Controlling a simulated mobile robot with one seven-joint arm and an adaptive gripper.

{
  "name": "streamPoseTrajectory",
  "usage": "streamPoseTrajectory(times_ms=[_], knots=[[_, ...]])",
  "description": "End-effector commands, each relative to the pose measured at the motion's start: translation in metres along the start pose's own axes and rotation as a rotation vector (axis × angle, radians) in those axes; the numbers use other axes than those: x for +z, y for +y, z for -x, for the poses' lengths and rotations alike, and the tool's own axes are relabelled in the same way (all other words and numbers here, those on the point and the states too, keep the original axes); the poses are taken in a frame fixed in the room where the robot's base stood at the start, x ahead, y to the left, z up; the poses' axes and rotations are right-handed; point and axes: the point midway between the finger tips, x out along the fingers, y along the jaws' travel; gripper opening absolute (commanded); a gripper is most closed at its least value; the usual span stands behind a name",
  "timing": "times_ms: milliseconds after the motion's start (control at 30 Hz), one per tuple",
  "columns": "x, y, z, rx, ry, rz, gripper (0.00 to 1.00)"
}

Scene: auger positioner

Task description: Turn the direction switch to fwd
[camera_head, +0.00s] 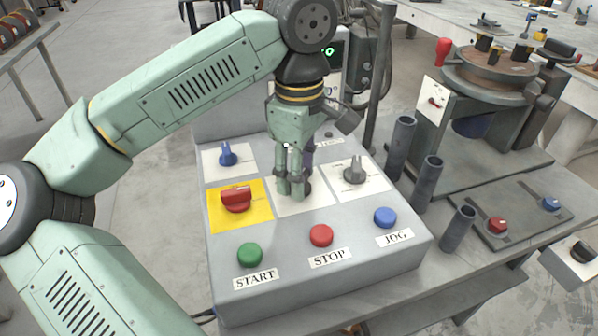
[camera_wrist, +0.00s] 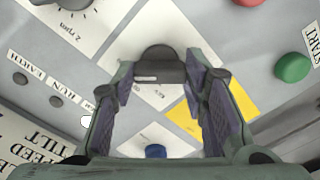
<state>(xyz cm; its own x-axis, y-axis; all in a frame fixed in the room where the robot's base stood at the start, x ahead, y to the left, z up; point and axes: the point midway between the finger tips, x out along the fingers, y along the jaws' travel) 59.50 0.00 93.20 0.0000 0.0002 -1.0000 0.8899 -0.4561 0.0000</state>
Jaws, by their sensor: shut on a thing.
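A dark rotary switch (camera_wrist: 160,62) stands on a white plate (camera_head: 300,206) in the middle of the grey control box; I take it as the direction switch. Its plate carries small print that I can only partly read. My gripper (camera_head: 291,188) points down over this switch. In the wrist view my gripper (camera_wrist: 161,78) has its two fingers on either side of the dark switch, shut on it. In the head view the fingers hide most of the switch. Which way its pointer stands is not clear.
A red switch (camera_head: 236,197) on a yellow plate and a blue knob (camera_head: 228,155) are left of my gripper; a grey knob (camera_head: 354,172) is right. Green (camera_head: 249,254), red (camera_head: 321,235) and blue (camera_head: 385,217) buttons line the front. Dark upright tubes (camera_head: 427,182) stand to the right.

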Motion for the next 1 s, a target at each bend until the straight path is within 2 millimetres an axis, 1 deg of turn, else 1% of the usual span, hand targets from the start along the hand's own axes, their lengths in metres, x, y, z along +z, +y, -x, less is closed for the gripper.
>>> streamPoseTrajectory(times_ms=[467, 500, 767, 1000], knots=[[0.0003, 0.0001, 0.0001, 0.0, 0.0, -0.015, 0.12], [0.0003, 0.0001, 0.0001, 0.0, 0.0, -0.015, 0.43], [0.0002, 0.0001, 0.0001, 0.0, 0.0, -0.014, 0.6], [0.0002, 0.0, 0.0001, 0.0, 0.0, -0.013, 0.6]])
